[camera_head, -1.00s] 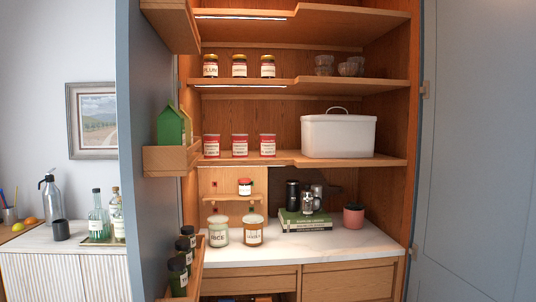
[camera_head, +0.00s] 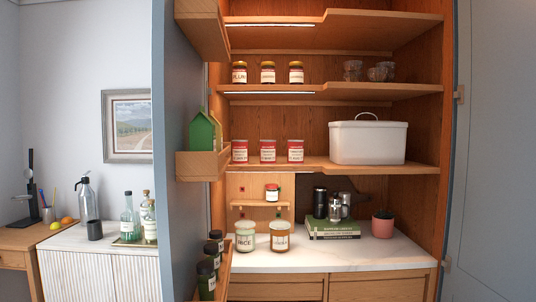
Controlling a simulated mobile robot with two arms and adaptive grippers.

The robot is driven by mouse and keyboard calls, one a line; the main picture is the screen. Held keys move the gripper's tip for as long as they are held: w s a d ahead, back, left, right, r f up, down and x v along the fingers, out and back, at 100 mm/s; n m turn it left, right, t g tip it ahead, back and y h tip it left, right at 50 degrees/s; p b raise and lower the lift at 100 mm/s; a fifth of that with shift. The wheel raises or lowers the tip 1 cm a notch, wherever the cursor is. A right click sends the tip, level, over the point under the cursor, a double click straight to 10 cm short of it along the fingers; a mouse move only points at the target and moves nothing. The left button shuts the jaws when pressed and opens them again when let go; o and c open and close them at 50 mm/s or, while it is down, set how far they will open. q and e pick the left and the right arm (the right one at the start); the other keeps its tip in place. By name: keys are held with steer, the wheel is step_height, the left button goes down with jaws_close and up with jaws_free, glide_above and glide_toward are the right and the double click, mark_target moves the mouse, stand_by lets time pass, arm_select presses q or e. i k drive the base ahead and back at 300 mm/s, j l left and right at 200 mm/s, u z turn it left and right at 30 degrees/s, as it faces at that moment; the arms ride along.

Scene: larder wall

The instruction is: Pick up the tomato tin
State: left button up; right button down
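Several red-and-white tins stand upright in a row on the middle shelf (camera_head: 330,165) of the larder. They are a left tin (camera_head: 239,151), a middle tin (camera_head: 268,151) and a right tin (camera_head: 296,151). Their labels are too small to read, so I cannot tell which one is the tomato tin. Neither of my grippers shows in the head view.
A white lidded bin (camera_head: 367,143) stands right of the tins. The open door with its rack (camera_head: 203,164) and green house-shaped box (camera_head: 205,132) is close on the left. Jars (camera_head: 268,72) stand on the shelf above. Rice jar (camera_head: 245,236) and books (camera_head: 333,228) are on the counter.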

mark_target(267, 146)
steer(key=i+l+u, duration=0.15)
steer(key=i+l, duration=0.3)
steer(key=i+l+u, duration=0.15)
steer(key=i+l, duration=0.3)
steer(key=l, duration=0.15)
